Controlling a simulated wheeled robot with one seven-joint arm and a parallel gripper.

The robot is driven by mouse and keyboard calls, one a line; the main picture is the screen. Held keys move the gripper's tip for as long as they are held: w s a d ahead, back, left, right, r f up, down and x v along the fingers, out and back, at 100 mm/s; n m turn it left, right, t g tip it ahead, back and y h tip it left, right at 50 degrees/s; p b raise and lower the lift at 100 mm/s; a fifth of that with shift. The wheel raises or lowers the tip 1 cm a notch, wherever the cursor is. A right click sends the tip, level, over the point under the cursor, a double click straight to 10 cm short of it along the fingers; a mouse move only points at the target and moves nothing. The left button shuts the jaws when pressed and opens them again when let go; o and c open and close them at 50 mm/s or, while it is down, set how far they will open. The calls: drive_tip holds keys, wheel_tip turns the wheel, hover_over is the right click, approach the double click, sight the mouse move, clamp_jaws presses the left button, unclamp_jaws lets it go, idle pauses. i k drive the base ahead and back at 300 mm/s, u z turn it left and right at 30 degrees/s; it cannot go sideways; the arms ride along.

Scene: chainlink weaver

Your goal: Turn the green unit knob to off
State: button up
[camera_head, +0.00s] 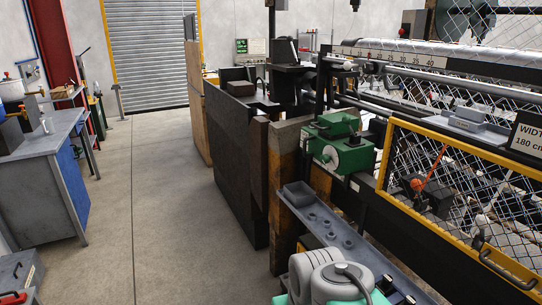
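The green unit (352,156) is mounted at the near left end of the long machine, right of centre in the head view. A small dark fitting (353,139) also shows on the unit. My gripper is not in view, so where it is relative to the knob cannot be told.
A grey tray-like ledge (318,222) and a wooden post (287,190) stand below the unit. A yellow-framed mesh guard (440,142) is to its right. Dark panels (238,150) stand to the left. The concrete floor (165,190) is clear towards the workbench (40,165).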

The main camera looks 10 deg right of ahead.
sight(325, 158)
drive_tip(key=u, duration=0.75)
drive_tip(key=i, duration=0.8)
drive_tip(key=u, duration=0.4)
drive_tip(key=i, duration=0.85)
drive_tip(key=z, duration=0.7)
drive_tip(key=i, duration=0.45)
drive_tip(key=z, duration=0.35)
